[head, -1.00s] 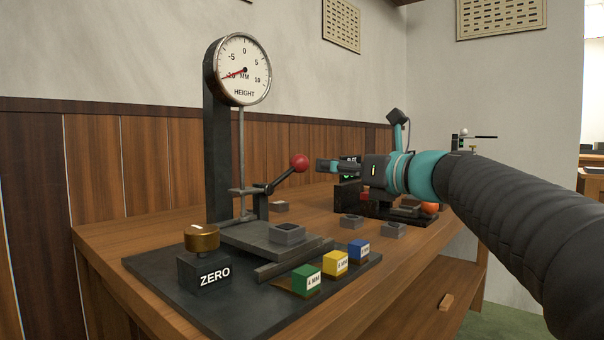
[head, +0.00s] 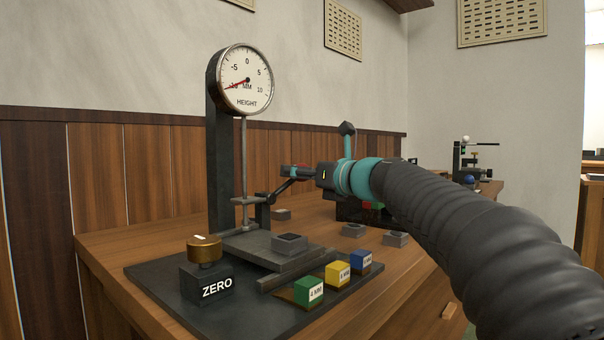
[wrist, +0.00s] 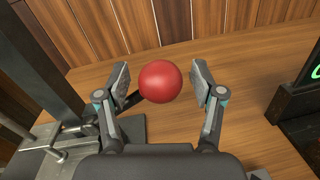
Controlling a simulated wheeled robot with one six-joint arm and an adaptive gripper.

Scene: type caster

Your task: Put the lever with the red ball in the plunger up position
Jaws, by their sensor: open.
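A dark lever (head: 283,187) slants up to the right from the plunger mount. Its red ball (wrist: 160,82) sits between my two open fingers in the wrist view, with a gap on each side. In the head view my gripper (head: 297,172) reaches in from the right and mostly hides the ball. The dial needle points near -10.
A brass knob on a ZERO block (head: 205,283) stands at the front left. Green (head: 308,291), yellow (head: 338,274) and blue (head: 360,260) cubes lie at the front. Loose grey blocks (head: 353,230) sit on the wooden table (head: 150,235). A dark device (wrist: 298,112) stands at right in the wrist view.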

